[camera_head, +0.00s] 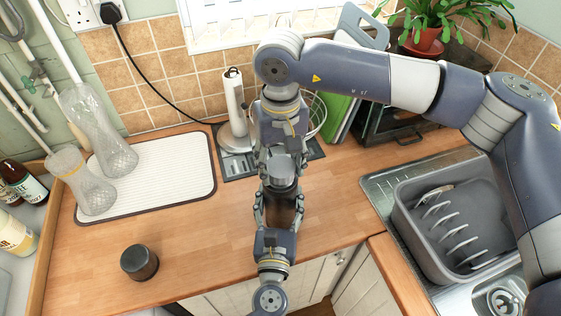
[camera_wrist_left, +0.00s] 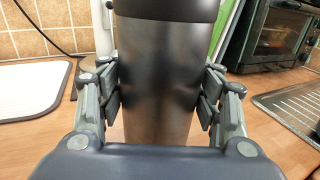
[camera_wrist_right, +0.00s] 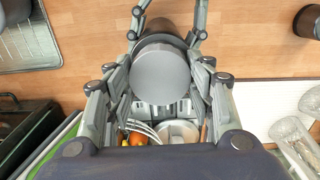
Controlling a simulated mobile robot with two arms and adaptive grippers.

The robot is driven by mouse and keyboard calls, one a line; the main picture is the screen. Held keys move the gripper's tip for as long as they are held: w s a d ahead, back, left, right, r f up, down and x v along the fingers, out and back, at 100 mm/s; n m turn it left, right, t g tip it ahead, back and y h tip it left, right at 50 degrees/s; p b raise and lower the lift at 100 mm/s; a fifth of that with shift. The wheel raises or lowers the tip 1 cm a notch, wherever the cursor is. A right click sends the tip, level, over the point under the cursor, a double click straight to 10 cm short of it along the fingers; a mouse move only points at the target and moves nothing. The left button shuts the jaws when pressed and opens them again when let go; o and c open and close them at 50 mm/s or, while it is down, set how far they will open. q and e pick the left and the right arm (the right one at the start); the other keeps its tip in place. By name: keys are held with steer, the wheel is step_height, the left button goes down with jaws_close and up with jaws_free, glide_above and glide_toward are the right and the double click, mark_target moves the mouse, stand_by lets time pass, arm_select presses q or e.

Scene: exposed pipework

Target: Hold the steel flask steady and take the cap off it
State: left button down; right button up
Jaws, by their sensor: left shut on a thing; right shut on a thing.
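The steel flask (camera_head: 283,211) stands upright near the counter's front edge; its brushed steel body (camera_wrist_left: 157,80) fills the middle of the left wrist view. My left gripper (camera_head: 278,200) comes from the front and is shut on the body, with finger pads on both sides. The cap (camera_head: 283,168) is at the top of the flask; its round grey top (camera_wrist_right: 160,76) shows in the right wrist view. My right gripper (camera_head: 283,160) comes from above and behind, shut on the cap. I cannot tell whether the cap is loose, as fingers hide part of the joint.
A dark round container (camera_head: 139,262) stands on the counter at the left. A white ridged mat (camera_head: 165,160) holds two clear glass vessels. A paper towel holder (camera_head: 236,105) stands behind the grippers. The sink with a grey dish rack (camera_head: 405,215) is at right. The front-left counter is mostly clear.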

mark_target(281, 166)
steer(key=shift+r, duration=0.2)
steer(key=shift+r, duration=0.9)
steer(key=shift+r, duration=0.15)
steer(key=shift+r, duration=1.9)
arm_select(q)
steer(key=shift+c, duration=2)
jaws_free()
steer(key=shift+s, duration=0.1)
